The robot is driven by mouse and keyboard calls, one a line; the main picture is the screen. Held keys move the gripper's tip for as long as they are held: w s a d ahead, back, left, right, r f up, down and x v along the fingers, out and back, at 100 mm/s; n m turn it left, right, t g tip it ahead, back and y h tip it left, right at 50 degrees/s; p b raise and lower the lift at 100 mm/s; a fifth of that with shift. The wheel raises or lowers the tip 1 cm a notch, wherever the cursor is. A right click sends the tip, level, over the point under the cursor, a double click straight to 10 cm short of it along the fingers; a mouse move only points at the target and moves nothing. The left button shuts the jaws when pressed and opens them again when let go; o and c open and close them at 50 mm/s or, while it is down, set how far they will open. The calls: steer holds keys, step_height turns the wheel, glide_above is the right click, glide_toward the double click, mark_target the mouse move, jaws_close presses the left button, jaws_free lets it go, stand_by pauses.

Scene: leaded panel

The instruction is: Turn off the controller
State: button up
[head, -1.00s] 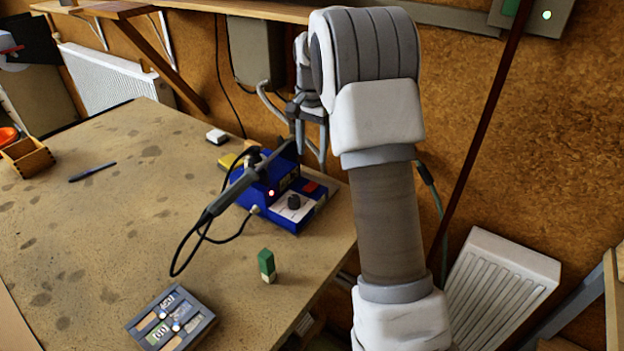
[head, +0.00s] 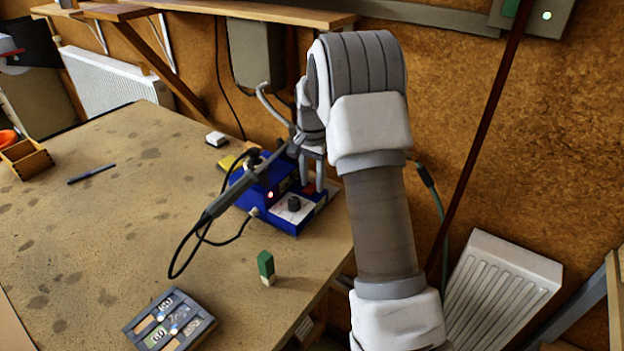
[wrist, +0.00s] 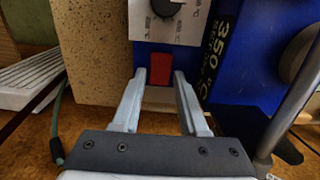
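The controller (head: 254,193) is a blue soldering station with a white front panel and a dark knob (head: 294,204), at the table's right side. A small red light (head: 270,195) glows on it. In the wrist view its blue casing (wrist: 240,90) and knob (wrist: 166,6) show, with a red switch (wrist: 160,69) on the panel. My gripper (wrist: 159,82) is open, its two pale fingers pointing at the red switch, one on each side of it in the picture. I cannot tell whether they touch. In the head view my gripper (head: 312,185) hangs over the controller's right rear part.
A soldering iron (head: 225,197) rests in its holder on the controller, its cable looping left. A green eraser-like block (head: 266,264) stands in front. A tray of small items (head: 190,333) lies nearer. The table's (head: 110,225) left half is mostly clear.

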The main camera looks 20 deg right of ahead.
jaws_close()
steer(key=shift+s+a+f+t+h+b, duration=0.1)
steer(key=shift+a+f+t+h+b, duration=0.15)
steer(key=shift+t+h+b, duration=0.7)
steer(key=shift+s+r+h+b, duration=0.15)
steer(key=shift+r+h+b, duration=0.1)
steer(key=shift+b, duration=0.85)
steer(key=shift+o, duration=2)
jaws_free()
steer(key=shift+a+r, duration=0.1)
steer(key=p+v, duration=0.2)
steer(key=v, duration=1.5)
steer(key=shift+r, duration=0.15)
